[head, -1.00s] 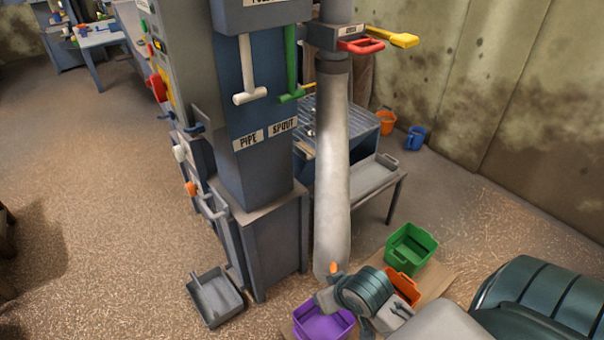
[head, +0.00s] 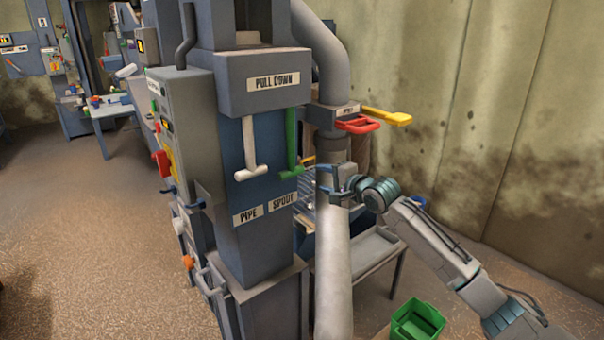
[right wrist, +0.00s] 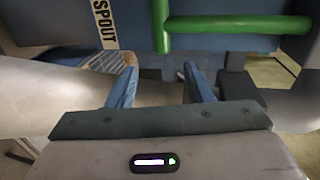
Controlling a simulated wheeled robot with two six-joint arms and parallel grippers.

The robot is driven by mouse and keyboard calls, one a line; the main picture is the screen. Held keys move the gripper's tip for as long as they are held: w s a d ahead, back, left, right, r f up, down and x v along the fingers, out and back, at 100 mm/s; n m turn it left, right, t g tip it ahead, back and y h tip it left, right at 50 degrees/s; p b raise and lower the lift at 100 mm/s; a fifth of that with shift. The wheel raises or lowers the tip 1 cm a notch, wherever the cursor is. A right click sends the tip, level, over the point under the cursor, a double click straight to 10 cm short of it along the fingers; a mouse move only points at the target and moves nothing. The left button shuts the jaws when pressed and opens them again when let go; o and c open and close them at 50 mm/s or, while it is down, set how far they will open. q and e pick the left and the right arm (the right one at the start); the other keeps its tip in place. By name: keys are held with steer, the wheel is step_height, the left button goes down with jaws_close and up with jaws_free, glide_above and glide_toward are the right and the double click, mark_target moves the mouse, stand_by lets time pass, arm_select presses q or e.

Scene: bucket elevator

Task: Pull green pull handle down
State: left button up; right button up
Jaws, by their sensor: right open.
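The green pull handle (head: 292,140) hangs below the box labelled PULL DOWN (head: 278,83), above the SPOUT label (head: 283,200). A white pull handle (head: 249,150) hangs to its left above the PIPE label (head: 247,214). My right gripper (head: 326,180) is open and empty, to the right of and a little below the green handle's foot. In the right wrist view the green handle's crossbar (right wrist: 238,25) lies beyond and above the open fingers (right wrist: 160,82), apart from them. My left gripper is not in view.
A grey pipe (head: 334,275) runs down beside my right gripper. Red (head: 358,126) and yellow (head: 388,116) handles stick out above it. A green bin (head: 418,320) stands on the floor at lower right. Open floor lies at left.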

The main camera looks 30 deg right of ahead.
mark_target(302, 171)
steer(key=p+x, duration=0.2)
steer(key=x, duration=0.8)
steer(key=shift+d+r, duration=0.15)
steer(key=shift+w, duration=0.45)
steer(key=shift+f, duration=0.25)
jaws_close()
